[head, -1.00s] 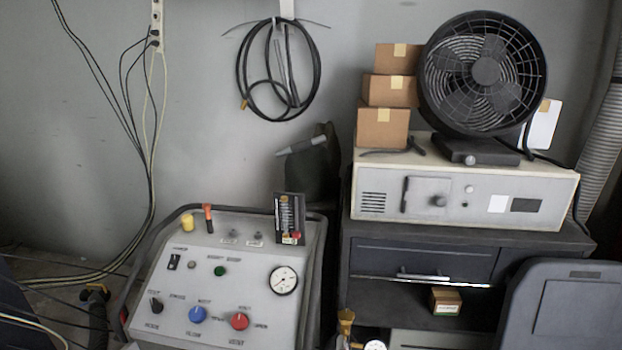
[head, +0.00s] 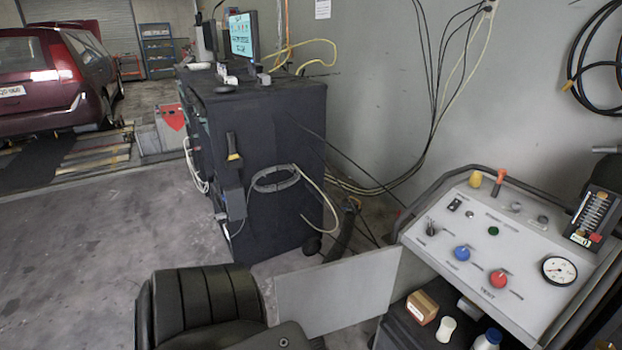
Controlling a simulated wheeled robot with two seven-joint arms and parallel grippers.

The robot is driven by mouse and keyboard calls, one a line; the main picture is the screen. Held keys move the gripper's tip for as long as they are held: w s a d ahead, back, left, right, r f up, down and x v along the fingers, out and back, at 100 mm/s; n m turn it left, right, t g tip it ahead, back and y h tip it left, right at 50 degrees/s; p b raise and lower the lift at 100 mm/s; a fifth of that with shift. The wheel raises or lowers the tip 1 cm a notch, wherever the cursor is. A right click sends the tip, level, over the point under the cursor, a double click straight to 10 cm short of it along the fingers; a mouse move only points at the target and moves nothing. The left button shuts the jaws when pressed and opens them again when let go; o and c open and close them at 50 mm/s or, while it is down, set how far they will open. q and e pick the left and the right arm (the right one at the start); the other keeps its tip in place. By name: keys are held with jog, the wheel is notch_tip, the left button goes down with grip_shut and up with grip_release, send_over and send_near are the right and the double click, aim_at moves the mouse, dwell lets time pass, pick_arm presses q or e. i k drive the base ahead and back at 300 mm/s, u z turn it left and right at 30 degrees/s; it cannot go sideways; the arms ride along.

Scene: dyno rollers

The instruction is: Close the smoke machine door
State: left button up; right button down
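The smoke machine (head: 475,235) stands at the right, with a sloped light-grey panel of coloured knobs and a round gauge. A flat grey panel that looks like its door (head: 340,290) sticks out to the left from its left front edge, so the door stands open. The compartment under the control panel is exposed and holds a small brown box (head: 422,307), a white spool-like item (head: 446,329) and a bottle with a blue cap (head: 488,340). The door's lower edge is partly hidden. Neither of my grippers is in view.
A dark cabinet (head: 262,165) with a monitor and cables stands behind. Cables run along the wall to the floor. Open floor (head: 80,250) lies at the left, beyond it a red car (head: 55,75).

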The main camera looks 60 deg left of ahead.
aim_at(324, 298)
jog(key=k, duration=0.45)
jog(key=z, duration=3.05)
jog(key=k, duration=2.95)
jog(key=u, duration=2.15)
jog(key=i, duration=0.5)
jog(key=z, duration=0.05)
